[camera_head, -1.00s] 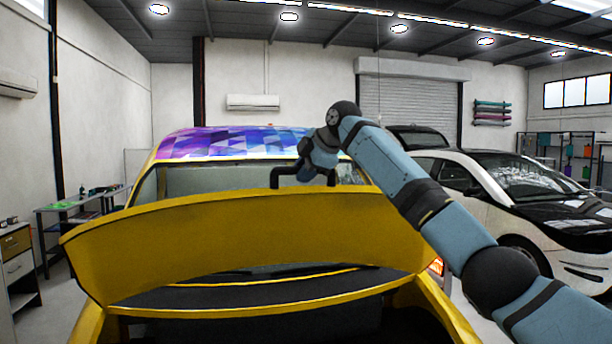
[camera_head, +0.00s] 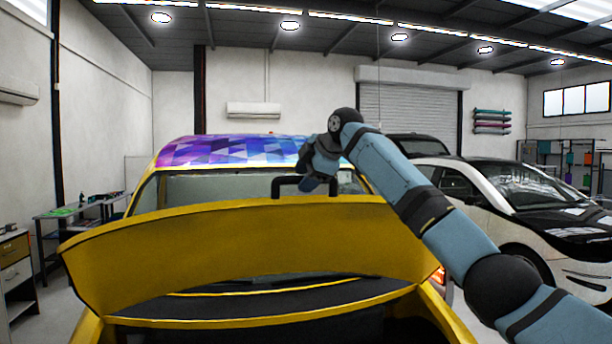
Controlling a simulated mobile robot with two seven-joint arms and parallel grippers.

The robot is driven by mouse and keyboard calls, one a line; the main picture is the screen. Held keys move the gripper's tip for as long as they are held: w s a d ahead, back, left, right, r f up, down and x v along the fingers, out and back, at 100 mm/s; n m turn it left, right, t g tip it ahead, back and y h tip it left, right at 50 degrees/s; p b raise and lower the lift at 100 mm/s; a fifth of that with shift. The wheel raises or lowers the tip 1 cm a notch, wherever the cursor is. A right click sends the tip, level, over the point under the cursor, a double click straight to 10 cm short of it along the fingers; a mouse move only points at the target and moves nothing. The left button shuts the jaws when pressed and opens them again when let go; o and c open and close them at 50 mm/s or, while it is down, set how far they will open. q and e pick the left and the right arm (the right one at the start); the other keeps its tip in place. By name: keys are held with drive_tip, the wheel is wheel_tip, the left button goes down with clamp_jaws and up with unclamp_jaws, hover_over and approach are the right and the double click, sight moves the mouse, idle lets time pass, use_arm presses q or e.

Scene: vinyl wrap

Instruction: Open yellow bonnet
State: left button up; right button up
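The yellow bonnet (camera_head: 240,250) belongs to the yellow car in front of me and stands raised, with a dark open space under it. My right arm comes in from the right, and my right gripper (camera_head: 305,190) is behind the bonnet's upper edge. Its two dark fingers are spread wide apart, with nothing visible between them. The bonnet edge hides the fingertips, so I cannot tell whether they touch it. My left gripper is not in view.
The car's roof (camera_head: 230,150) has a purple and blue patterned wrap. A white and black car (camera_head: 500,200) stands at the right. A work table (camera_head: 75,215) and a drawer cabinet (camera_head: 15,265) stand at the left. Grey floor shows between them and the yellow car.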

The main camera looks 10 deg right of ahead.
drive_tip(key=shift+s+d+r, duration=0.1)
drive_tip(key=shift+s+r, duration=0.05)
drive_tip(key=b+v, duration=0.3)
drive_tip(key=v, duration=1)
drive_tip(key=shift+r+b, duration=0.15)
drive_tip(key=shift+b, duration=0.2)
